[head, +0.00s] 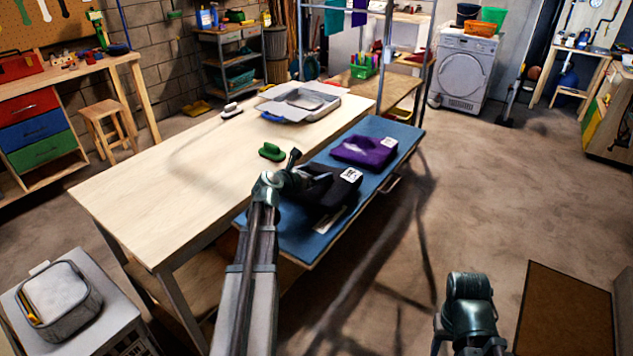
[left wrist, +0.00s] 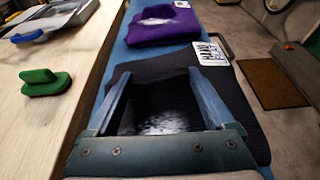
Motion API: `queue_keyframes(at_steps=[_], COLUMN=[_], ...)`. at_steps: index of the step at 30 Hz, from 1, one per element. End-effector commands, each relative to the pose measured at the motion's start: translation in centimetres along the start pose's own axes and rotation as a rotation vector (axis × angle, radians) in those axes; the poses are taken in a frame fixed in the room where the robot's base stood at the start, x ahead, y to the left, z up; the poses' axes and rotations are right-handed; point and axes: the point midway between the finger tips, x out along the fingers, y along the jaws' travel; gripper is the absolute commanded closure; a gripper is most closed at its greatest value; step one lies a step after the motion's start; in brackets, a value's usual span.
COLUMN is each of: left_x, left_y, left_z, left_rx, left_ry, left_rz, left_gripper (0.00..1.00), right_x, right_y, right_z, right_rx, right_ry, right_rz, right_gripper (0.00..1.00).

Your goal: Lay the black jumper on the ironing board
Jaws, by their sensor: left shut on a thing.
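The black jumper (head: 335,192) is a folded dark bundle with a white printed tag, over the near half of the blue ironing board (head: 297,237). My left gripper (head: 303,183) is at the jumper and shut on it. In the left wrist view the jumper (left wrist: 247,120) spreads around and beyond the two blue fingers (left wrist: 160,95); whether its underside rests fully on the board is hidden. My right arm shows at the bottom right of the head view, over the floor, and its gripper (head: 485,346) is cut off by the frame's edge.
A folded purple jumper (head: 365,151) lies on the board's far half. The wooden table (head: 200,165) runs along the board's left side, with a green-handled brush (head: 271,152), another brush (head: 231,111) and a grey tray (head: 300,103).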

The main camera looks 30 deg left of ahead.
Motion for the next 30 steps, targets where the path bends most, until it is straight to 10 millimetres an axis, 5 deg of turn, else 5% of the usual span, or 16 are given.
queue_keyframes(at_steps=[5, 17, 18, 20, 30], left_x=[0.8, 0.9, 0.9, 0.9, 0.5], left_y=[0.0, 0.0, 0.0, 0.0, 0.0], left_z=[-2.3, -2.5, -2.5, -2.4, -2.0], left_rx=[-0.002, -0.003, -0.002, -0.002, -0.002], left_ry=[-0.001, -0.001, 0.0, 0.0, 0.0], left_rz=[0.005, 0.006, 0.006, 0.005, 0.006], left_gripper=[1.0, 1.0, 0.11, 0.0, 0.0], right_x=[2.5, 2.6, 2.6, 2.5, 2.0], right_y=[-0.2, -0.2, -0.2, -0.2, -0.2], right_z=[-0.1, -0.2, -0.2, -0.1, -0.1], right_rx=[0.0, 0.0, 0.0, 0.0, 0.0], right_ry=[0.0, 0.0, 0.0, 0.0, 0.0], right_rz=[0.0, 0.0, 0.0, 0.0, 0.0], right_gripper=[0.5, 0.5, 0.5, 0.5, 0.5])
